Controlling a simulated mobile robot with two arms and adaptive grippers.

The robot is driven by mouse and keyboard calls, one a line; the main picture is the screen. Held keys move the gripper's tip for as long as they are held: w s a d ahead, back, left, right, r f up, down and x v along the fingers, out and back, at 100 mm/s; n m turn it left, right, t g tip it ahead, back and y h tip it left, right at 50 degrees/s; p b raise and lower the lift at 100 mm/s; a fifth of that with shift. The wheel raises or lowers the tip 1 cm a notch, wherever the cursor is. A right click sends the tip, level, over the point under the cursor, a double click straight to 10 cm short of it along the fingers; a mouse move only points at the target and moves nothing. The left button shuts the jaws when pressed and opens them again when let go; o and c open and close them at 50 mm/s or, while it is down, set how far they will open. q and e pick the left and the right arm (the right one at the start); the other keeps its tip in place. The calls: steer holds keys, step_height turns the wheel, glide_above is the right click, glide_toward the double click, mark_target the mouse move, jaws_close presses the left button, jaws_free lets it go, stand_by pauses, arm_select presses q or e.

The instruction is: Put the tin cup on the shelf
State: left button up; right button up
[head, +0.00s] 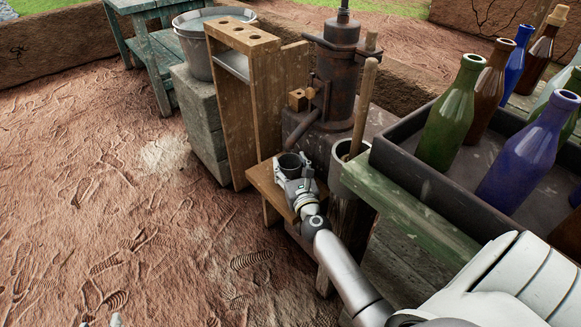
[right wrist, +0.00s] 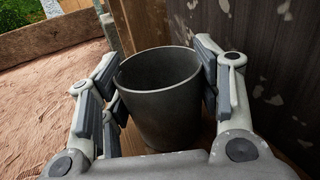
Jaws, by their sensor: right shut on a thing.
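The dark grey tin cup (head: 290,162) is upright and empty-looking between the fingers of my right gripper (head: 294,176). The right wrist view shows the cup (right wrist: 160,98) with a finger pad against each side. The cup is at a low wooden shelf (head: 260,180) beside the tall wooden stand. In the wrist view, wooden boards (right wrist: 132,142) show beside and below the cup. I cannot tell whether its base touches them. Two small pale tips, probably of my left gripper (head: 100,322), show at the bottom left edge, apart from everything.
The tall wooden stand (head: 240,110) is behind the cup, with a rusty metal press (head: 335,75) beside it. A pot with a wooden handle (head: 345,160) stands close right. A dark tray (head: 415,178) of bottles is at the right. A bucket (head: 198,60) is behind. The left ground is clear.

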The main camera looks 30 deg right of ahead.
steer(key=o, duration=1)
